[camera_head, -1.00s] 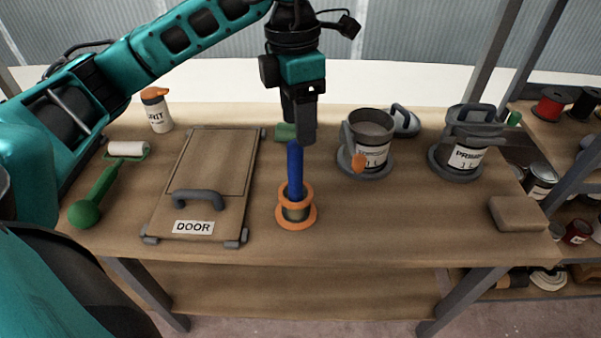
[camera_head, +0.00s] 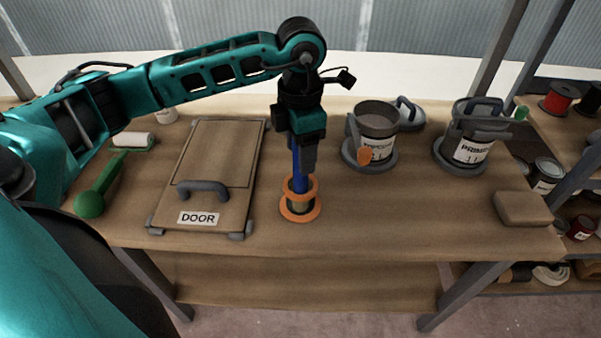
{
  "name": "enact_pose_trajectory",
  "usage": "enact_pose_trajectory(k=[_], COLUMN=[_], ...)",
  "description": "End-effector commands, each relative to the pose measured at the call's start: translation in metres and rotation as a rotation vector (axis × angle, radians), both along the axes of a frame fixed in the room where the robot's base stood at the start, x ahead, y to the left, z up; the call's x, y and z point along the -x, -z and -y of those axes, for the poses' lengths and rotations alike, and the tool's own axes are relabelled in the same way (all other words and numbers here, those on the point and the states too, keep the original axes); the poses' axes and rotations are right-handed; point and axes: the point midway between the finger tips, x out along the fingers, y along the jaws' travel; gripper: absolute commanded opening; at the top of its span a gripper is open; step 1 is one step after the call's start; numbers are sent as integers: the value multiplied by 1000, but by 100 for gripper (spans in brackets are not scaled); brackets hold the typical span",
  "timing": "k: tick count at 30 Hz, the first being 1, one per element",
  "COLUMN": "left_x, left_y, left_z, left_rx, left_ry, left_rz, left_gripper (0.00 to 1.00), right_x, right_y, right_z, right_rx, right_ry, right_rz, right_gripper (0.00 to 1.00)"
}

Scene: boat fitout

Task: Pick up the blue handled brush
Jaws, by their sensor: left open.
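The blue handled brush (camera_head: 300,180) stands upright on the workbench, its lower end in an orange-rimmed holder (camera_head: 300,213). My left gripper (camera_head: 302,165) points down over the top of the blue handle. It is open, with its fingers around or just beside the upper handle; I cannot tell if they touch it. The top of the handle is hidden by the gripper. My right gripper is not in view.
A door panel (camera_head: 222,150) with a grey handle lies left of the brush. Grey cans (camera_head: 377,122) (camera_head: 473,128) stand on the right, near a brown block (camera_head: 522,208). Bare bench lies between brush and block.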

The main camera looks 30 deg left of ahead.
Motion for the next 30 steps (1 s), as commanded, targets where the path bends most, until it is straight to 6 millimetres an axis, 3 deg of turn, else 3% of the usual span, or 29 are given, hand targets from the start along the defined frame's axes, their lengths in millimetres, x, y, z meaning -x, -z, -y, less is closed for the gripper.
enact_pose_trajectory(k=[4,11,30], left_x=[1,1,1], left_y=[14,16,15], left_z=[0,0,0], left_rx=[0,0,1], left_ry=[1,1,1], left_rz=[-1,0,-1], left_gripper=[58,58,0], right_x=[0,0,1], right_y=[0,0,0], right_z=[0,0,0], right_rx=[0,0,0], right_ry=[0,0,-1], right_rz=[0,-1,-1], right_gripper=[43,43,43])
